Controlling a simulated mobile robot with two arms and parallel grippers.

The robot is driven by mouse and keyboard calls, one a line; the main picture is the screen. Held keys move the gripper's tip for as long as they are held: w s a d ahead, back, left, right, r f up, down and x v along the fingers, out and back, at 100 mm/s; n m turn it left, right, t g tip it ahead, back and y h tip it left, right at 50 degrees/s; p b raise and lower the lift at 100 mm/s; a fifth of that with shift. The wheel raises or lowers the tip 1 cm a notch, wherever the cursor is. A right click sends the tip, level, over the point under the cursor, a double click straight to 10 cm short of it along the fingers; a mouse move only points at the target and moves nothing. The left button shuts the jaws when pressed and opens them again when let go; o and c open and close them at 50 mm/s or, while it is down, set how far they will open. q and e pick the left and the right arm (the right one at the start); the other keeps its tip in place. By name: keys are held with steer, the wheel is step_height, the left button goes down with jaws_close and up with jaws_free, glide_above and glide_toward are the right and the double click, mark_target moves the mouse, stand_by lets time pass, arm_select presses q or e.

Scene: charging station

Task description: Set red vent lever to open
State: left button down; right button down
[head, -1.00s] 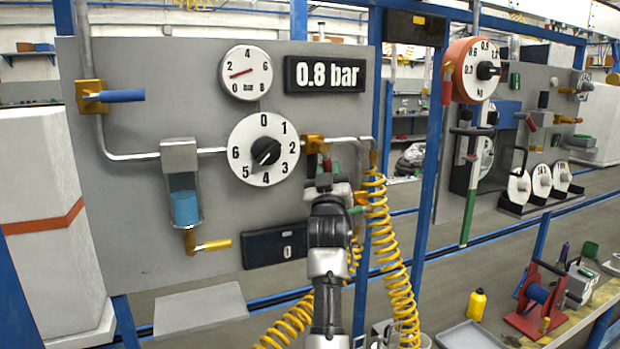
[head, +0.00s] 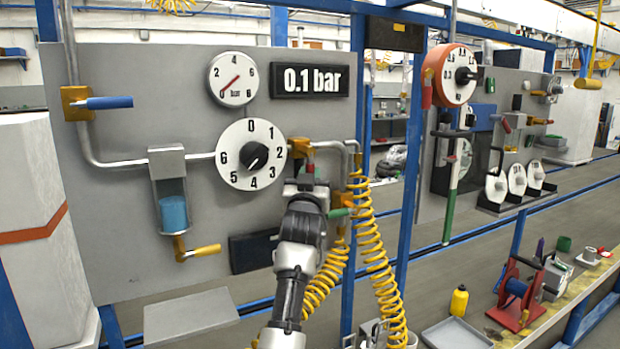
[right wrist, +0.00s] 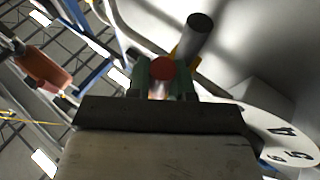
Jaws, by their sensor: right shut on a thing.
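The red vent lever (head: 309,167) hangs down from a yellow valve body (head: 300,148) on the pipe, right of the numbered dial. My right gripper (head: 308,179) is at the lever from below and shut on it. In the right wrist view the lever's rounded red end (right wrist: 162,68) sits between the green fingertips (right wrist: 161,82). The gripper hides the lever's lower part in the head view. The display (head: 310,80) reads 0.1 bar, and the round gauge (head: 233,79) has a red needle. My left gripper is not in view.
A dial with a black knob (head: 250,154) is close left of the gripper. A green handle (head: 340,212) and coiled yellow hoses (head: 372,255) are close on the right. A blue-handled lever (head: 108,103) and yellow-handled valve (head: 203,252) stick out at the left.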

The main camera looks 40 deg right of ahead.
steer(key=c, duration=1)
jaws_free()
steer(key=b+v, duration=0.2)
steer(key=v, duration=0.9)
steer(key=shift+w, duration=0.1)
